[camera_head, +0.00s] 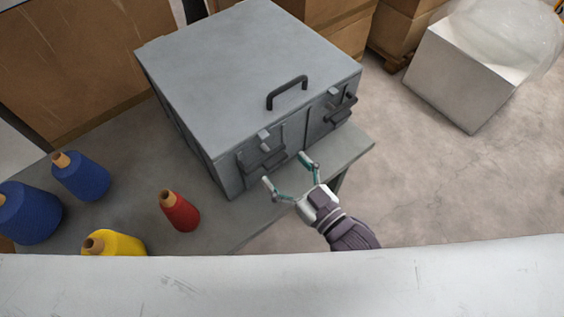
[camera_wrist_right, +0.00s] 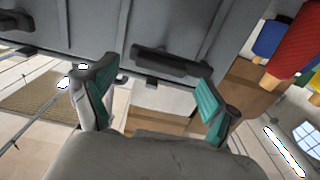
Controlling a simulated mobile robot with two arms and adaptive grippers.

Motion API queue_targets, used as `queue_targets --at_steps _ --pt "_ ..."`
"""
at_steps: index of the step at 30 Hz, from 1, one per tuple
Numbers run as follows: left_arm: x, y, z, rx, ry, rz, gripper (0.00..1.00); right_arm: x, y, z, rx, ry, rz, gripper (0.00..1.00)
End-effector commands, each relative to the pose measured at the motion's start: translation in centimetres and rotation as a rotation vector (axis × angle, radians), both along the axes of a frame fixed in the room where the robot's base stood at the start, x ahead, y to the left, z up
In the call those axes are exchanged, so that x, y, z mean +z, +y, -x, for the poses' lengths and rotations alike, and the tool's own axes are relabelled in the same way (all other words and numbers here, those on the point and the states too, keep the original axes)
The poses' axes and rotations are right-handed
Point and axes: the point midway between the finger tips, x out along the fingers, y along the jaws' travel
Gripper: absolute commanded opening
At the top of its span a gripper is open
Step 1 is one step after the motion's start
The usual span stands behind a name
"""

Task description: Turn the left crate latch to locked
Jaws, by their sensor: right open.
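The grey crate (camera_head: 250,70) stands closed on a grey table, with a dark handle on its lid. On its front face, the left latch (camera_head: 262,156) has a dark bar, and the right latch (camera_head: 341,106) sits farther along. My right gripper (camera_head: 284,168) is open and empty just in front of the left latch. In the right wrist view, the left latch's dark bar (camera_wrist_right: 172,63) lies across the space beyond the parted fingers, with no clear contact. The right latch (camera_wrist_right: 18,22) shows there at upper left. My left gripper is out of view.
Blue spools (camera_head: 80,177), a red spool (camera_head: 180,211) and a yellow spool (camera_head: 112,243) stand on the table (camera_head: 130,205) left of the crate. Cardboard boxes (camera_head: 85,60) are behind. A white box (camera_head: 465,75) stands on the floor at right. The floor between is clear.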

Motion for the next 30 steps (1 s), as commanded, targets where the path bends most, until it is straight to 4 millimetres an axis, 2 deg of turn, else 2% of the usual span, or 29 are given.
queue_targets --at_steps 4,14,27,30 --pt "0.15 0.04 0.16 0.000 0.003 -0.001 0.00 0.07 0.73 -0.95 0.001 -0.001 -0.001 0.88" --pt "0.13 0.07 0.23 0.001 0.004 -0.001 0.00 -0.01 0.88 -1.14 0.001 0.001 -0.001 0.88" --pt "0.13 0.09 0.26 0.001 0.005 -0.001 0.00 -0.01 0.86 -1.12 0.001 0.000 0.000 0.14" --pt "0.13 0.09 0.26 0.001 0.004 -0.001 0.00 -0.01 0.86 -1.12 0.001 0.000 0.000 0.00"
